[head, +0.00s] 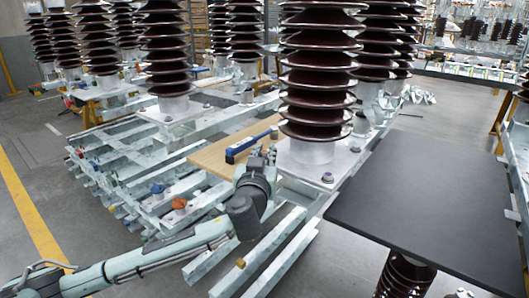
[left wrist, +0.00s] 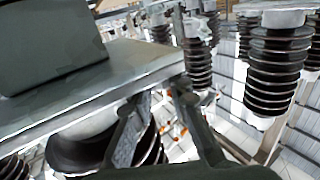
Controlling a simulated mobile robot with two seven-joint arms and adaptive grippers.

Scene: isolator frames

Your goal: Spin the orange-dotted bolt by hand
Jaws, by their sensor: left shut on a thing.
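My left gripper (head: 266,153) is at the left edge of the pale base plate (head: 300,170) under the nearest brown insulator (head: 317,75). In the left wrist view its fingers (left wrist: 163,95) reach up to the edge of a metal plate (left wrist: 125,66). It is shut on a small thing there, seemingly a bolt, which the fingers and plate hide. I cannot make out an orange dot on it. Another bolt (head: 326,178) stands on the near corner of the base plate, clear of the gripper. My right gripper is not in view.
A wooden board (head: 215,160) carries a blue tool (head: 247,146) just behind my left gripper. An orange cap (head: 179,204) and a blue one (head: 157,190) sit on the pale beams at left. A dark tabletop (head: 430,195) fills the right. The floor at left is clear.

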